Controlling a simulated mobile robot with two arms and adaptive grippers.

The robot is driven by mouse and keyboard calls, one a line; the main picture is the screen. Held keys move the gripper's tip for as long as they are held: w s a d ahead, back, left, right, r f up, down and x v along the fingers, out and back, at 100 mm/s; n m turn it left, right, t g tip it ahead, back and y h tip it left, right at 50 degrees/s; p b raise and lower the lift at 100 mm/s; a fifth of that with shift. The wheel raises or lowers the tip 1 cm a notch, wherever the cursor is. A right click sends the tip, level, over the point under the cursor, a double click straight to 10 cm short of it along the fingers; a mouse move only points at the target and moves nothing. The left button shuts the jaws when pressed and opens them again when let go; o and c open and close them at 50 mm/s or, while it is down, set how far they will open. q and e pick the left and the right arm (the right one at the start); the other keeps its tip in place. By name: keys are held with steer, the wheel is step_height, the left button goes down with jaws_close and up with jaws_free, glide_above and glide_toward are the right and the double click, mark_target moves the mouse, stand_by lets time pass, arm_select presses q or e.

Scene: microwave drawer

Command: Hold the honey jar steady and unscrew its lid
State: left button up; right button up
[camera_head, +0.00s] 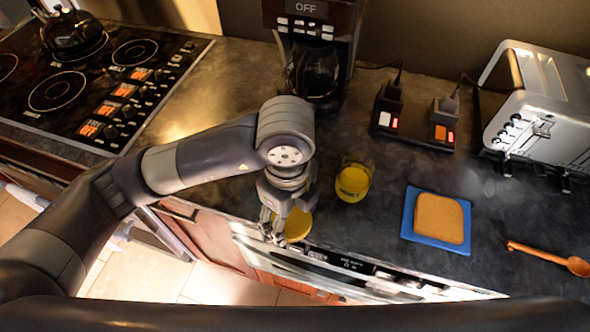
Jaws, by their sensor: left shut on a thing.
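The honey jar (352,182) stands upright on the dark counter near its front edge, yellow with a clear glassy upper part. A round yellow disc, which looks like the jar's lid (298,225), is apart from the jar, to its left and nearer the front. My left gripper (285,222) points down at the counter's front edge, shut on the lid. Its fingers hide part of the lid. My right gripper is not in view, and nothing is seen holding the jar.
Bread (439,218) lies on a blue board (408,214) right of the jar. A wooden spoon (550,256) lies farther right. A coffee maker (318,50), toaster (545,105) and stove with kettle (72,30) stand behind and aside. Counter around the jar is clear.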

arm_select(q)
steer(key=w+p, duration=0.1)
steer(key=w, duration=0.3)
steer(key=w+p, duration=0.1)
steer(key=w, duration=0.3)
steer(key=w+d+f+p, duration=0.1)
steer(key=w, duration=0.4)
steer(key=shift+w+f, duration=0.1)
step_height(320, 180, down, 3)
steer(key=shift+r+p, duration=0.15)
steer(key=shift+p, duration=0.7)
steer(key=shift+f, duration=0.45)
steer(key=shift+f, duration=0.15)
steer(key=o, duration=1.2)
